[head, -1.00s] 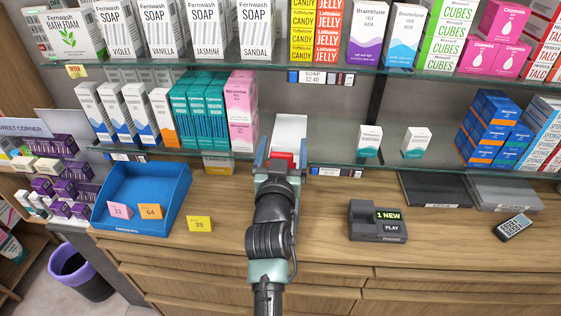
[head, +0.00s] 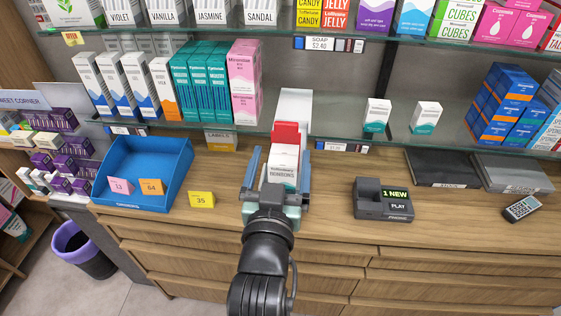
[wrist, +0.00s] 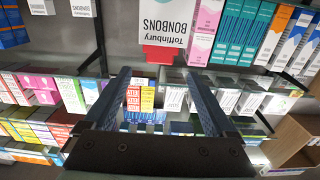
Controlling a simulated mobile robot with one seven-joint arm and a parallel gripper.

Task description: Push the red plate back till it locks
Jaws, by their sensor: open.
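The box shows upside down in the wrist view (wrist: 166,22). My gripper (head: 279,165) is open, with its fingers to the left and right of the box in the head view. I cannot tell whether either finger touches it.
A blue tray (head: 150,175) with price cards stands left, beside a yellow card (head: 201,199). A glass shelf edge (head: 350,135) with small white boxes runs close by. The counter between tray and terminal is mostly clear.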

